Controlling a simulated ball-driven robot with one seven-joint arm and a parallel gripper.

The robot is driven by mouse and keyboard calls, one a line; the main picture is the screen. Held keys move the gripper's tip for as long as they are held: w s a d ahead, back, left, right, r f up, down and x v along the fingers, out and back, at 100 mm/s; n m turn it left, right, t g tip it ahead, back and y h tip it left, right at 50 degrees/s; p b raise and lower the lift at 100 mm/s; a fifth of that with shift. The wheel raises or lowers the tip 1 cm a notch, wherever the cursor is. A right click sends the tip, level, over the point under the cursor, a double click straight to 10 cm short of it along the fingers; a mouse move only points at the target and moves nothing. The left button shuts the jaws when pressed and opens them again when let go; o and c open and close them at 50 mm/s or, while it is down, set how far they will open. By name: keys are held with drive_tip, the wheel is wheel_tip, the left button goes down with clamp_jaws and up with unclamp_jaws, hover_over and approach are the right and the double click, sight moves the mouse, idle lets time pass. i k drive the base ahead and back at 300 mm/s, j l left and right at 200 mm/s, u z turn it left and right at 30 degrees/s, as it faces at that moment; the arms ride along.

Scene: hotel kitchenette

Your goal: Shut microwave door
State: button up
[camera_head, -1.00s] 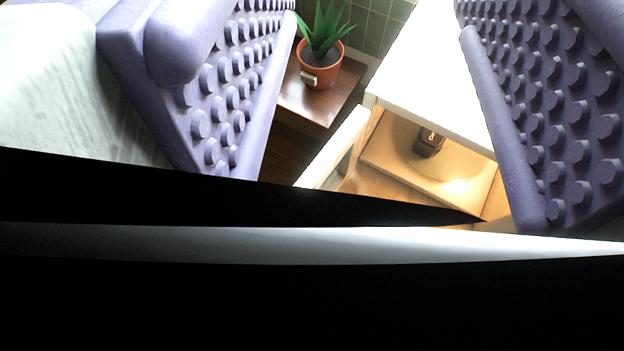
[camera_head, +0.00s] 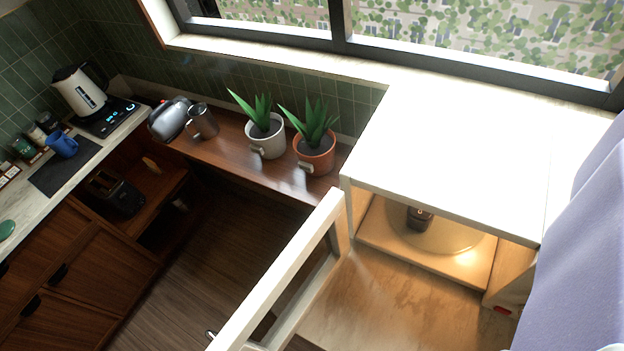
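The microwave (camera_head: 450,150) is a white box at the right, below the window. Its inside is lit warm yellow, with a round turntable (camera_head: 462,240) and a small dark brown object (camera_head: 418,218) on it. The door (camera_head: 285,272) is a white frame with a window opening. It stands wide open, swung out from the left side of the microwave towards the lower left. A smooth purple part of my gripper (camera_head: 580,240) shows at the right edge, apart from the door. The fingertips are out of view, so how far they are spread does not show.
Dark wooden floor (camera_head: 205,265) is open left of the door.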

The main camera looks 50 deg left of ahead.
sight(273, 312)
drive_tip(key=k+j+z, duration=0.15)
drive_tip(key=j, duration=0.25)
drive_tip(key=k+j+z, duration=0.2)
drive_tip(key=j, duration=0.2)
drive_tip(key=j+z, duration=0.15)
drive_tip(key=j, duration=0.25)
drive_tip(key=k+j+z, duration=0.15)
drive_tip(key=j, duration=0.2)
drive_tip(key=k+j, duration=0.15)
drive_tip(key=j, duration=0.15)
drive_tip(key=k+j, duration=0.2)
drive_tip(key=k+j+z, duration=0.2)
drive_tip(key=j, duration=0.1)
